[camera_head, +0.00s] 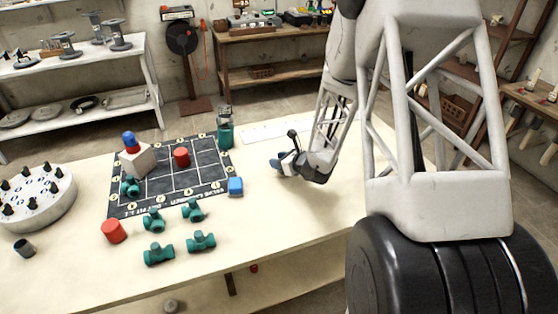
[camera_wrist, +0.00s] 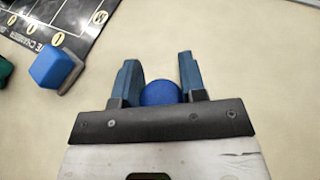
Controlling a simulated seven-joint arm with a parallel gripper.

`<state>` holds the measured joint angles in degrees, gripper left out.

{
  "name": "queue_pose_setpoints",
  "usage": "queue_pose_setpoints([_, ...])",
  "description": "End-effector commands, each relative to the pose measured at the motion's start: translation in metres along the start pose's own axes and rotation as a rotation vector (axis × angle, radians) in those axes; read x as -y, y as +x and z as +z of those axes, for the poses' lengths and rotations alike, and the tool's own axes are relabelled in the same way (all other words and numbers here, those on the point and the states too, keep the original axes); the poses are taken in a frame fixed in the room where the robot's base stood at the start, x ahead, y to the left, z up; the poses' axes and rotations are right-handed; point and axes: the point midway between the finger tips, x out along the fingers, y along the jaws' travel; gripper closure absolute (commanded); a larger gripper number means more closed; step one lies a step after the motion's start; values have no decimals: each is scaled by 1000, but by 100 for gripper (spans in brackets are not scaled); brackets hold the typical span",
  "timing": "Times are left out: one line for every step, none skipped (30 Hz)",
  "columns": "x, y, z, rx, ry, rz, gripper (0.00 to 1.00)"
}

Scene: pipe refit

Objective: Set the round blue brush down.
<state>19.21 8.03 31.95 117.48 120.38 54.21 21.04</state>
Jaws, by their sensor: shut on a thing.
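The round blue brush (camera_wrist: 160,92) shows as a blue ball-like shape between the two blue fingers of my gripper (camera_wrist: 160,78) in the wrist view. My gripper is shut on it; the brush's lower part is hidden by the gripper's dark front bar. In the head view my gripper (camera_head: 284,165) is over the bare table (camera_head: 290,210), right of the dark mat (camera_head: 170,192). The brush cannot be made out there. I cannot tell whether it touches the table.
A blue block with a grey base (camera_wrist: 55,68) lies by the mat corner, left of my gripper; it also shows in the head view (camera_head: 235,186). The table around my gripper is clear.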

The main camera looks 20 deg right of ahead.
Motion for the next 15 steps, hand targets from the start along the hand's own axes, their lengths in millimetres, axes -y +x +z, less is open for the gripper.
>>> queue_pose_setpoints([0, 0, -1, 0, 0, 0, 85])
queue_pose_setpoints([0, 1, -2, 0, 0, 0, 60])
queue_pose_setpoints([0, 0, -1, 0, 0, 0, 54])
queue_pose_setpoints([0, 0, -1, 0, 0, 0, 49])
queue_pose_setpoints([0, 0, -1, 0, 0, 0, 45])
queue_pose_setpoints([0, 0, -1, 0, 0, 0, 39])
queue_pose_setpoints([0, 0, -1, 0, 0, 0, 36])
queue_pose_setpoints([0, 0, -1, 0, 0, 0, 36])
queue_pose_setpoints([0, 0, -1, 0, 0, 0, 36])
queue_pose_setpoints([0, 0, -1, 0, 0, 0, 36])
queue_pose_setpoints([0, 0, -1, 0, 0, 0, 36])
queue_pose_setpoints([0, 0, -1, 0, 0, 0, 36])
queue_pose_setpoints([0, 0, -1, 0, 0, 0, 36])
queue_pose_setpoints([0, 0, -1, 0, 0, 0, 36])
queue_pose_setpoints([0, 0, -1, 0, 0, 0, 36])
